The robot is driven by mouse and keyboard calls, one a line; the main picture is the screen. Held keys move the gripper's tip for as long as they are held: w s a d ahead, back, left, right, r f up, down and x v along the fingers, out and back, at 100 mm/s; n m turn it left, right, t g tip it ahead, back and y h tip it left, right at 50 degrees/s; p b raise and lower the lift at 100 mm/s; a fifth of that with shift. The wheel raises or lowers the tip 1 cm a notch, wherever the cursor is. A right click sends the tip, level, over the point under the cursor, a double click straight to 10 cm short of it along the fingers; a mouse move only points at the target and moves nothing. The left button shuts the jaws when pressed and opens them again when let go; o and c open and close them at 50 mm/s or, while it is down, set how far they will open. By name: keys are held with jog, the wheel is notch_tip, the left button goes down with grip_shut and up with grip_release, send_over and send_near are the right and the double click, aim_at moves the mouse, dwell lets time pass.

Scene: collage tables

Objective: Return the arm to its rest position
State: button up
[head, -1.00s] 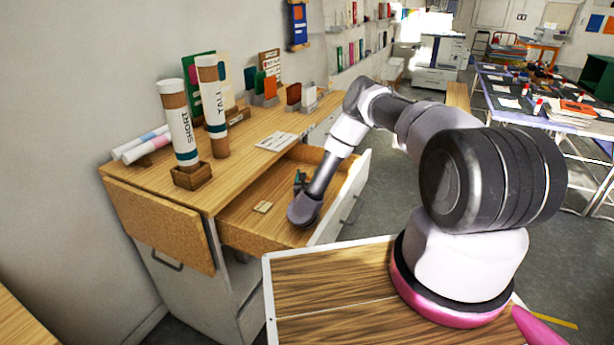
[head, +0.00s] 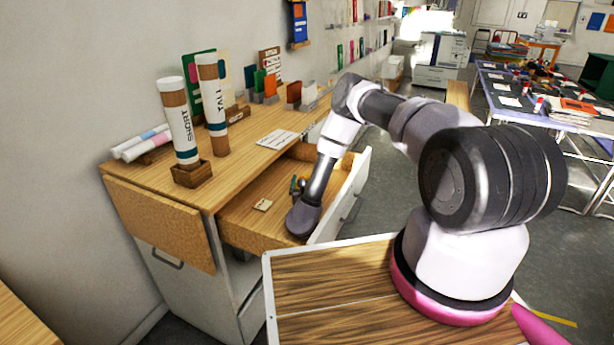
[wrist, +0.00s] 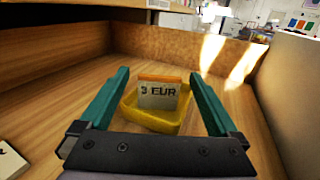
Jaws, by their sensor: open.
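My gripper (wrist: 160,74) is open, its two teal fingers spread apart inside the open wooden drawer (head: 248,213). In the wrist view a small yellow tray (wrist: 155,122) lies on the drawer floor between the fingers, farther down. An upright block or card marked "3 EUR" (wrist: 158,96) with an orange top stands in the tray. I see no contact between the fingers and either of them. In the head view my forearm reaches down into the drawer, and my wrist hides the tray and the card.
The drawer's white front (head: 345,196) and side walls stand close around my gripper. A small tag (head: 262,205) lies on the drawer floor. On the desk top stand tubes marked "SHORT" (head: 182,132) and "TALL" (head: 213,105). A white card (head: 277,139) lies near the drawer.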

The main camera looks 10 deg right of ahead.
jog(key=shift+v, duration=1.3)
